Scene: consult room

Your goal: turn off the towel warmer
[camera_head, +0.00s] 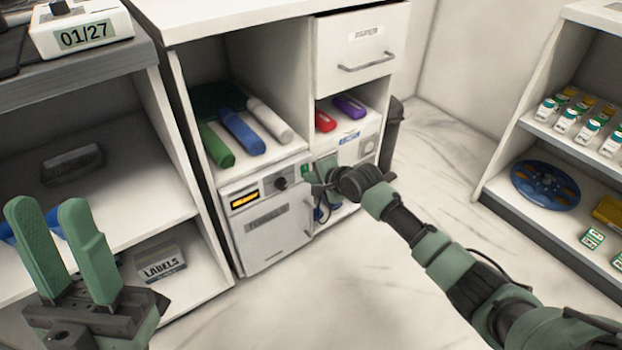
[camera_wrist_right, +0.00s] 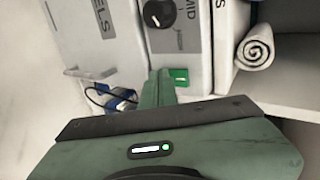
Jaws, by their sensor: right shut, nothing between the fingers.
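The towel warmer (camera_head: 268,238) is a white cabinet labelled TOWELS in the lower left bay of the white unit. Its panel has a lit orange display (camera_head: 245,201), a black knob (camera_head: 280,184) and a small green switch (camera_head: 306,170). In the right wrist view I see the TOWELS door (camera_wrist_right: 98,28), the knob (camera_wrist_right: 158,13) and the lit green switch (camera_wrist_right: 180,77). My right gripper (camera_head: 318,184) is shut and empty at the panel. Its tips (camera_wrist_right: 160,76) are right beside the green switch; I cannot tell whether they touch. My left gripper (camera_head: 48,208) is open and empty, far left.
Rolled towels (camera_head: 241,132) lie on the shelf above the warmer. Red and purple rolls (camera_head: 348,106) lie in the right bay under a drawer (camera_head: 361,50). A LABELS box (camera_head: 160,264) sits on the left shelf. A shelf of bottles (camera_head: 577,124) stands right. The floor (camera_head: 300,300) between is clear.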

